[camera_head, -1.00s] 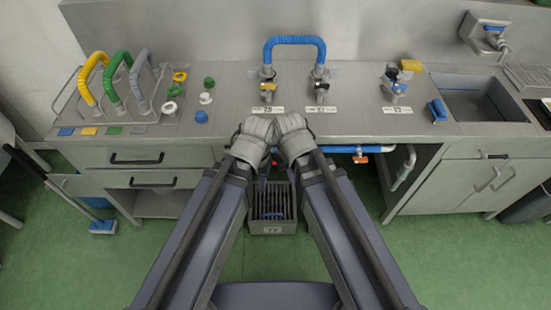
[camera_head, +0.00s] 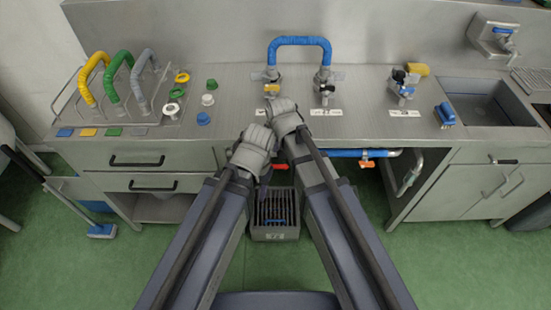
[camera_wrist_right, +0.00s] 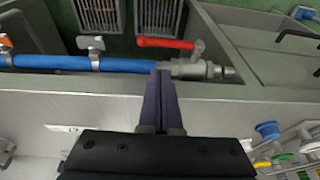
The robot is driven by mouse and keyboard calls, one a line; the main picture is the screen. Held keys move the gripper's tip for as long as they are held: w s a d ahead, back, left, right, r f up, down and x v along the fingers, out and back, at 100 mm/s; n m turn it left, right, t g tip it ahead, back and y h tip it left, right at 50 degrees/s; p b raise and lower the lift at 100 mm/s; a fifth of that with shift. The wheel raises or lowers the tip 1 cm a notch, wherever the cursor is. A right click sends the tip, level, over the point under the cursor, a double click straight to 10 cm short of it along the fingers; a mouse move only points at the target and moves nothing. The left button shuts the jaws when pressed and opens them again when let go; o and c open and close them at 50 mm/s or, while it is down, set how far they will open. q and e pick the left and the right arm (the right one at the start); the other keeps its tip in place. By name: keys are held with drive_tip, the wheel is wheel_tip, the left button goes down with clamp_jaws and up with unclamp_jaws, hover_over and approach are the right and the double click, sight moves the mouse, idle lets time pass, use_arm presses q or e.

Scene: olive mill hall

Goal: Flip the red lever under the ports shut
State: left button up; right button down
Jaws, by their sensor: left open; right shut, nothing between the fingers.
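The red lever (camera_head: 280,167) shows in the head view just under the counter's front edge, partly hidden by my arms. In the right wrist view the red lever (camera_wrist_right: 165,43) lies roughly parallel to the blue pipe (camera_wrist_right: 85,63), its pivot on a grey valve at the pipe's right end. My right gripper (camera_wrist_right: 160,75) is shut and empty, its tips beside the pipe near the valve; I see no contact with the lever. In the head view its fingers are hidden. My left gripper (camera_head: 262,176) is open, pointing down left of the lever.
The counter (camera_head: 240,130) carries a blue hose (camera_head: 298,41) on two ports, further taps and a rack of coloured hoses. A grated floor box (camera_head: 274,236) stands below. Another valve with an orange handle (camera_head: 366,163) sits on the pipe to the right.

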drive_tip(key=b+x, duration=0.9)
drive_tip(key=x, duration=0.1)
drive_tip(key=shift+b, duration=0.35)
drive_tip(key=shift+s+f, duration=0.1)
drive_tip(key=shift+f, duration=0.05)
